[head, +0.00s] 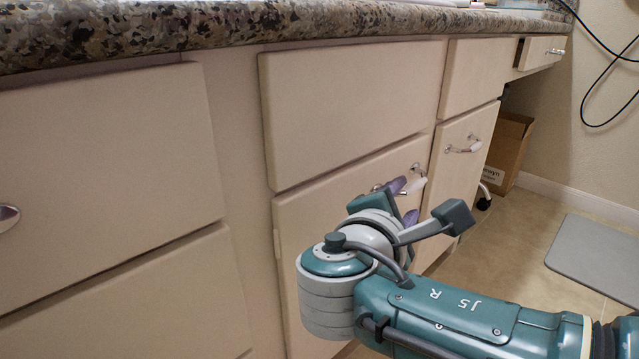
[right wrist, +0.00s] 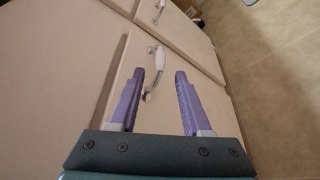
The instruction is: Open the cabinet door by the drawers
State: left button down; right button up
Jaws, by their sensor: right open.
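A cream cabinet door (head: 310,225) sits below a wide drawer front (head: 350,100) and looks closed. Its metal bar handle with a white grip (head: 412,187) is near the door's upper right, partly hidden by my gripper. My right gripper (head: 404,201) is at this handle, its purple fingers open. In the right wrist view the fingers (right wrist: 159,72) are spread apart, with the handle (right wrist: 153,68) showing between and beyond their tips, nearer the left finger. I cannot tell whether either finger touches it. My left gripper is not in view.
A narrower door (head: 458,180) with a similar handle (head: 465,147) stands to the right. A granite countertop (head: 200,30) overhangs the fronts. A cardboard box (head: 508,150) and a grey mat (head: 600,258) are on the floor at right. Dark cables hang on the right wall.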

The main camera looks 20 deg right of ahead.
aim_at(415, 189)
jog(key=b+x, duration=0.6)
jog(key=x, duration=0.3)
jog(key=shift+s+f, duration=0.1)
jog(key=shift+f, duration=0.1)
jog(key=shift+w+d, duration=0.25)
jog(key=shift+d, duration=0.1)
jog(key=shift+r, duration=0.1)
jog(key=shift+c, duration=0.2)
grip_shut()
dwell(0.4)
